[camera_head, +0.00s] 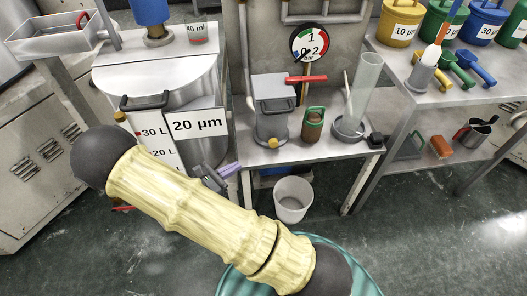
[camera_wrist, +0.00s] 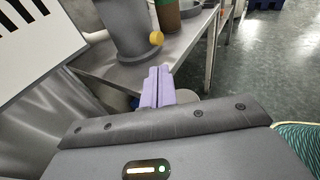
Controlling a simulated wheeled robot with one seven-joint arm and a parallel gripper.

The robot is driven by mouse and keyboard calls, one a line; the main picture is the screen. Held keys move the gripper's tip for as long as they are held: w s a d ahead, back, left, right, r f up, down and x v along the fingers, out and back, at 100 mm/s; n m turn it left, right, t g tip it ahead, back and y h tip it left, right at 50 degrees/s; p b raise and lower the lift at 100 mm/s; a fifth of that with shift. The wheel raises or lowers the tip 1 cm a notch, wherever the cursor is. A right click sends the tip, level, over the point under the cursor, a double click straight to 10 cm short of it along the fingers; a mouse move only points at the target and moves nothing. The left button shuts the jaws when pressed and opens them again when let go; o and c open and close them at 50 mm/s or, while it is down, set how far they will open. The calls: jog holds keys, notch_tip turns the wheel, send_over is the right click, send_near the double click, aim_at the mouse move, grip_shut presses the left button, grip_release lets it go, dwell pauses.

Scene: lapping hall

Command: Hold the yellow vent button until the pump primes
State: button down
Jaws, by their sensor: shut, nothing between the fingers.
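The yellow vent button (camera_head: 272,143) is a small round knob low on the front of the grey pump (camera_head: 272,112), on the steel bench. In the wrist view the button (camera_wrist: 156,38) sticks out from the side of the grey pump body (camera_wrist: 126,28). My gripper (camera_head: 237,166) has purple fingers, pressed together and empty. In the head view it is left of and below the button, in front of the bench. In the wrist view the fingertips (camera_wrist: 159,68) point toward the button, with a visible gap between them.
A round gauge (camera_head: 310,43) and a red handle (camera_head: 307,79) are above the bench. A green-brown container (camera_head: 313,126) and a clear cylinder (camera_head: 362,88) stand right of the pump. A large steel tank (camera_head: 155,88) is at left. A white bucket (camera_head: 292,200) is on the floor below.

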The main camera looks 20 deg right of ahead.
aim_at(270, 144)
jog(key=b+x, duration=0.2)
jog(key=x, duration=1.1)
jog(key=shift+b, duration=0.35)
jog(key=shift+f, duration=0.1)
jog(key=shift+w+d+p, duration=0.5)
jog(key=shift+w+p, duration=0.05)
jog(key=shift+w, duration=0.1)
jog(key=shift+w+d, duration=0.1)
dwell(1.6)
dwell(0.7)
jog(key=shift+a, duration=0.4)
jog(key=p+v, duration=0.3)
jog(key=v, duration=1.1)
jog(key=shift+a, duration=0.2)
